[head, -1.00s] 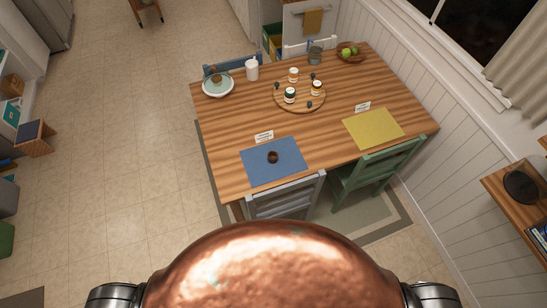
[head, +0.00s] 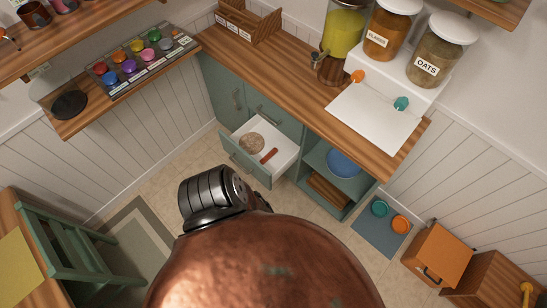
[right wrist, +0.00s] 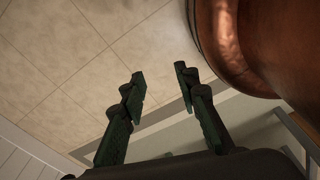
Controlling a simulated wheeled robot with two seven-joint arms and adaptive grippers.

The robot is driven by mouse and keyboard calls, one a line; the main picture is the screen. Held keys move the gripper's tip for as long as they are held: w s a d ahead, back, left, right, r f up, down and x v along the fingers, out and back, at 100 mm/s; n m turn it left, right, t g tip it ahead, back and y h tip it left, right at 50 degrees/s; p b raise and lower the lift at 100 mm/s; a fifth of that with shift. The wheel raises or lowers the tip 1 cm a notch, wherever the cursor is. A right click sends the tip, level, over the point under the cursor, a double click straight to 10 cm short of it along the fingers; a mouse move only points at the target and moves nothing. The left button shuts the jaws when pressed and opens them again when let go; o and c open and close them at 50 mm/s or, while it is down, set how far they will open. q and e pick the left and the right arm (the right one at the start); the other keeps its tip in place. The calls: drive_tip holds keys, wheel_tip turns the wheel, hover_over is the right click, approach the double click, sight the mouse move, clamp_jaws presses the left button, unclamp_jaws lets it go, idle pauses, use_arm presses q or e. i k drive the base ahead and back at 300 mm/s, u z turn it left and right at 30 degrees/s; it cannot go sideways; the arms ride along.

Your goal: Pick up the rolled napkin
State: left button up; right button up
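I cannot make out a rolled napkin for certain. A small reddish, elongated thing (head: 269,155) lies in an open drawer (head: 282,157) under the counter; it is too small to tell what it is. A round brownish thing (head: 251,144) lies beside it. My right gripper (right wrist: 158,85) shows in the right wrist view with its fingers apart and nothing between them, above the floor. Neither gripper shows in the head view.
The wooden counter (head: 285,70) bears jars, a dispenser and a white board (head: 375,117). Below is an open shelf with a blue bowl (head: 343,163). A green chair (head: 65,250) and the table (head: 15,225) are at left. An orange box (head: 437,252) stands at lower right.

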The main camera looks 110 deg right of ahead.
sight(262, 162)
drive_tip(key=z, duration=3.6)
